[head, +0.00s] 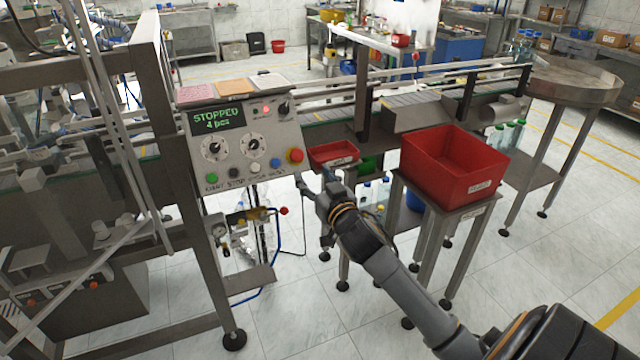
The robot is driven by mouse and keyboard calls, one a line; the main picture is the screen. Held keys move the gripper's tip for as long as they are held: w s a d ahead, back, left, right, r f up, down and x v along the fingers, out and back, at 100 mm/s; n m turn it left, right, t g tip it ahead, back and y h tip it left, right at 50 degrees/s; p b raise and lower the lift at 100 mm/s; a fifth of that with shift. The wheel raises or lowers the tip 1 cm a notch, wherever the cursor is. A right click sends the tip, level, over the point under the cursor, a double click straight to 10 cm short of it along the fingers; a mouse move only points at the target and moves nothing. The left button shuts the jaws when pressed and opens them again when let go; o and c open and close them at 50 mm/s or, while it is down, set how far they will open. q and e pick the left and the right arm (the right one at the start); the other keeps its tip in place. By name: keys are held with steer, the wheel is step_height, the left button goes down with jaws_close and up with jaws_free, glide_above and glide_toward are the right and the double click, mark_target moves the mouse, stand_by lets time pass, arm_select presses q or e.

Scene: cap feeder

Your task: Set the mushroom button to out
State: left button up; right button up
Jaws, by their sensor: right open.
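The mushroom button (295,155) is a round red knob on a yellow base, at the right end of the lower button row on the control panel (225,163). Whether it is in or out cannot be told at this size. The panel's display (217,117) reads "STOPPED" and "4 pcs" in green. My right gripper (312,184) is open and empty, just below and to the right of the button, apart from it as far as I can tell. My left gripper is not in view.
Green, black, white and blue buttons sit left of the red knob, below two dials. A small red tray (333,154) is close by on the right. A large red bin (455,165) stands on a metal stand further right. A red-knobbed valve (284,211) is below the panel.

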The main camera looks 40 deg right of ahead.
steer(key=shift+v, duration=1.7)
steer(key=s+a+f+n+g+y, duration=0.1)
steer(key=s+f+g, duration=0.15)
steer(key=f, duration=1.35)
steer(key=s+a+f+g+y, duration=0.15)
steer(key=f+g, duration=0.25)
steer(key=f, duration=1.1)
steer(key=s+a+f+n+g, duration=0.1)
steer(key=s+a+f+g, duration=0.1)
steer(key=s+f, duration=0.7)
steer(key=s+a+f+n+g, duration=0.1)
steer(key=s+a+f+g, duration=0.15)
steer(key=s+f, duration=0.7)
steer(key=s+a+f+g, duration=0.1)
steer(key=s+a+f, duration=0.2)
steer(key=s+f, duration=0.2)
steer(key=s+a+f+n+g+y, duration=0.1)
steer(key=s+f, duration=0.4)
steer(key=s, duration=0.7)
steer(key=s+a+f+n+g+y, duration=0.1)
steer(key=s+a+f+g, duration=0.2)
steer(key=s+a+f, duration=0.2)
steer(key=s, duration=0.3)
steer(key=shift+s+f, duration=0.15)
